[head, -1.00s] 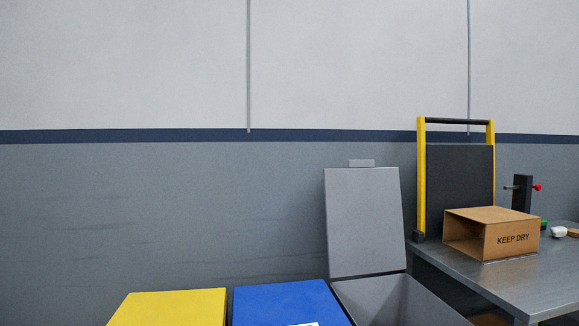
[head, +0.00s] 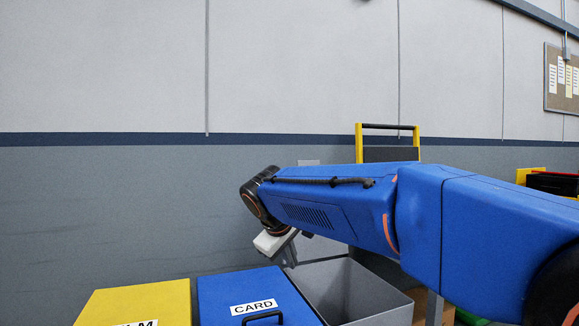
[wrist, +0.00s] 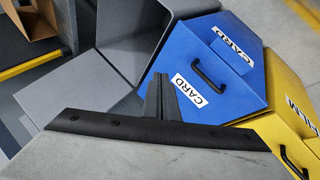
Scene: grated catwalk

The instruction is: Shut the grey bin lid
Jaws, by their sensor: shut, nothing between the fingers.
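The grey bin (head: 350,290) stands open to the right of the blue bin in the head view. It also shows in the wrist view (wrist: 150,38). Its grey lid (head: 322,246) stands raised at the back, mostly hidden behind my arm; its small tab (head: 308,162) shows above the arm. In the wrist view a grey panel that looks like the lid (wrist: 75,85) lies left of my fingers. My gripper (head: 291,258) points down near the lid's left edge. In the wrist view its dark fingers (wrist: 160,85) are together and empty. I cannot tell whether they touch the lid.
A closed blue CARD bin (head: 245,290) and a closed yellow bin (head: 135,303) stand left of the grey bin. A yellow-framed cart (head: 388,145) is behind my arm. An open cardboard box (wrist: 35,18) shows in the wrist view. The wall rises behind.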

